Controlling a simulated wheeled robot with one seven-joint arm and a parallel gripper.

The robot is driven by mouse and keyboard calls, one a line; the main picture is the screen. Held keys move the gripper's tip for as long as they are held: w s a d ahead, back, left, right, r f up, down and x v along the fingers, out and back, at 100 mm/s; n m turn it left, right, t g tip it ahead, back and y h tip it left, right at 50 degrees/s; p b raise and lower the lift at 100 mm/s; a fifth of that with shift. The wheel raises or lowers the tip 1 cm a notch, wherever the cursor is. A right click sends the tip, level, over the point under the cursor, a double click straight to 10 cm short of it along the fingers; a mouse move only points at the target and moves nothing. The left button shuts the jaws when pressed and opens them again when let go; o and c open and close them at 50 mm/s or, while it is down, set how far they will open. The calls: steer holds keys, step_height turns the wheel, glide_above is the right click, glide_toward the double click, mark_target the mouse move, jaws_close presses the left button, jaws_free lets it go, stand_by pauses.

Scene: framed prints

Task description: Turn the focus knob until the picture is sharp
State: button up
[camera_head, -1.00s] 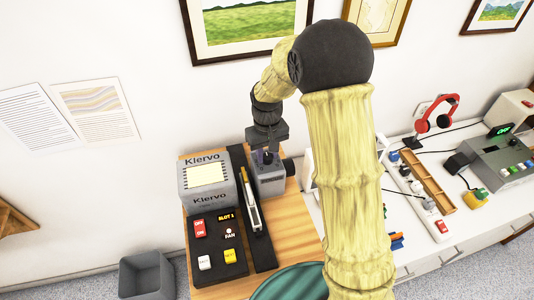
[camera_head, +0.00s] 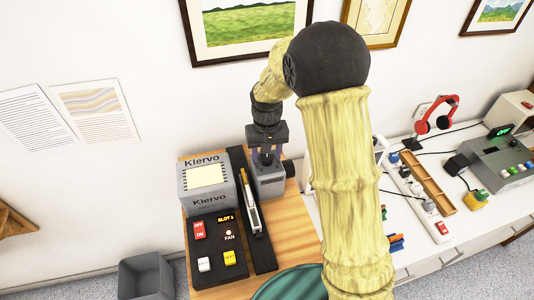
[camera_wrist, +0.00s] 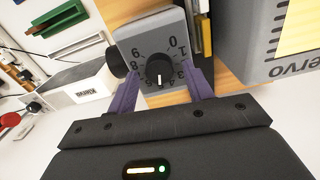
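A grey box (camera_head: 267,184) stands at the right of the Kiervo machine. In the wrist view its face (camera_wrist: 155,30) carries a ring of numbers around a round black knob (camera_wrist: 160,70). The knob's white mark points to the bottom of that view. My gripper (camera_wrist: 162,80) is open, its purple fingers on either side of the knob with gaps showing; whether they reach its depth is unclear. In the head view my gripper (camera_head: 266,157) is over the box and hides the knob. The machine's pale yellow screen (camera_head: 206,176) shows no readable detail.
A black round part (camera_head: 290,168) sticks out of the box's right side. A panel with red, white and yellow buttons (camera_head: 217,243) lies in front of the machine. A white counter at right holds red headphones (camera_head: 438,119) and other devices. A grey bin (camera_head: 146,277) stands lower left.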

mark_target(268, 157)
stand_by(0.3)
step_height(268, 157, up, 17)
steer(key=b, duration=0.2)
steer(key=shift+r+b, duration=0.15)
steer(key=shift+b, duration=0.25)
steer(key=shift+s+d, duration=0.1)
steer(key=s+d+f+t, duration=0.1)
steer(key=s+d+f, duration=0.4)
steer(key=s+f, duration=0.2)
steer(key=s+d+f+m+t, duration=0.1)
steer(key=s+d+f, duration=0.5)
steer(key=s, duration=0.4)
steer(key=shift+f+m+t, duration=0.3)
steer(key=shift+f, duration=0.55)
